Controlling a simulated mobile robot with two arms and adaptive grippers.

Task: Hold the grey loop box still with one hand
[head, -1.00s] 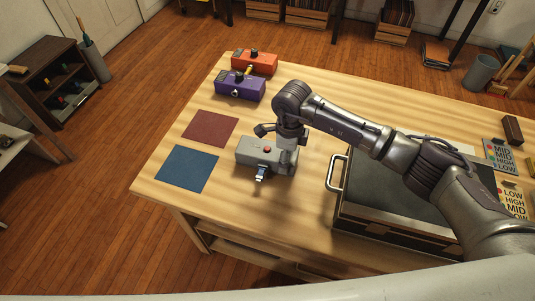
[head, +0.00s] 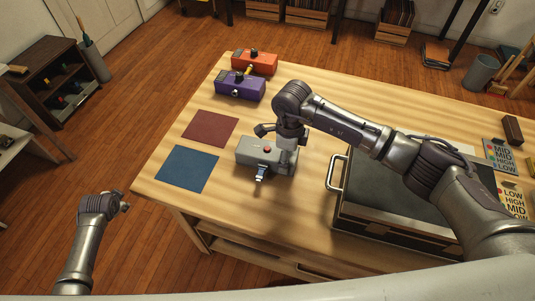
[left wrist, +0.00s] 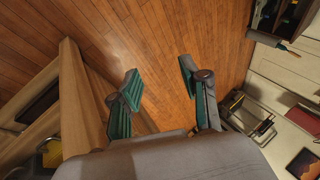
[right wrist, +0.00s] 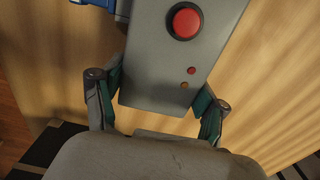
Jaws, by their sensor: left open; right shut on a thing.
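The grey loop box (head: 262,155) sits on the wooden table, with a red button on top and a blue-and-white plug at its front side. My right gripper (head: 290,160) comes down over its right end. In the right wrist view, the right gripper (right wrist: 158,105) has a finger on each side of the grey loop box (right wrist: 165,65), shut on it. My left gripper (head: 122,200) is in the air left of the table's front left edge. In the left wrist view, the left gripper (left wrist: 160,85) has its fingers apart with nothing between them.
A blue mat (head: 187,169) and a dark red mat (head: 210,128) lie left of the grey box. Purple (head: 240,87) and orange (head: 255,62) boxes stand behind. A black case (head: 385,205) with a handle is to the right. Bare table lies around the grey box.

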